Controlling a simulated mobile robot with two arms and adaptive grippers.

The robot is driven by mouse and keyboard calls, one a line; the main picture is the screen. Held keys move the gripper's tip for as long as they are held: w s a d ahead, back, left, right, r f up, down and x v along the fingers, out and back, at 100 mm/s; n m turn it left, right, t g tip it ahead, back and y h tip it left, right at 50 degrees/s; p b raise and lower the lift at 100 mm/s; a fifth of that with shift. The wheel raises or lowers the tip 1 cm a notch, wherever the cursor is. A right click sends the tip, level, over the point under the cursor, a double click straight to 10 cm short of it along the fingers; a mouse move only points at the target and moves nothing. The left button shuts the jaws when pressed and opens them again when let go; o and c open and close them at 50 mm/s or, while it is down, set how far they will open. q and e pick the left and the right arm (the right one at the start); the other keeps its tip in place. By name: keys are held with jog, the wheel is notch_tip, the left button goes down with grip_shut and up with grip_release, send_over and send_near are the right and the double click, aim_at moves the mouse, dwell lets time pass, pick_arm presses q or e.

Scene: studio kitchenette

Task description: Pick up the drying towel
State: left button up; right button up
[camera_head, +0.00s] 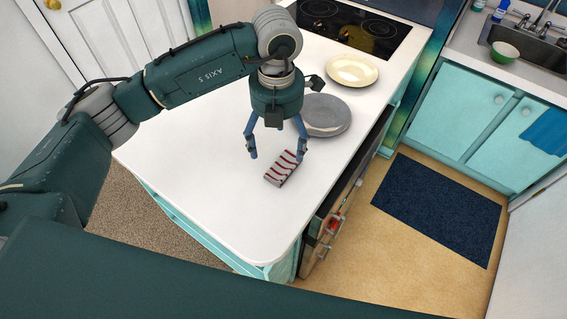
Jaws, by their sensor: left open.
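A small folded cloth with red and white stripes, which looks like the drying towel (282,169), lies on the white island counter (205,170). My left gripper (277,151) points down with its blue fingers spread apart and empty. In the picture the fingertips are just above the striped cloth, and the right finger overlaps its upper right corner. I cannot tell whether that finger touches it. A blue cloth (546,131) also hangs on the turquoise cabinet front at the right. My right gripper is not in view.
A grey plate (325,115) sits just behind the gripper, partly hidden by it. A cream plate (352,70) and a black cooktop (350,26) are farther back. An open drawer (325,235) juts out along the counter's right side. The counter's left part is clear.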

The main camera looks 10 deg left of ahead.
aim_at(279, 161)
pick_arm(q)
notch_tip(279, 161, down, 3)
jog(key=shift+r+p, duration=0.1)
jog(key=shift+p, duration=0.25)
jog(key=shift+f+p, duration=0.3)
jog(key=shift+f, duration=0.05)
notch_tip(279, 161, down, 4)
jog(key=shift+w+r+p, duration=0.1)
jog(key=shift+r+p, duration=0.1)
jog(key=shift+p, duration=0.9)
jog(key=shift+f, duration=0.55)
jog(key=c, duration=0.9)
jog(key=shift+c, duration=0.2)
jog(key=shift+w+r, duration=0.1)
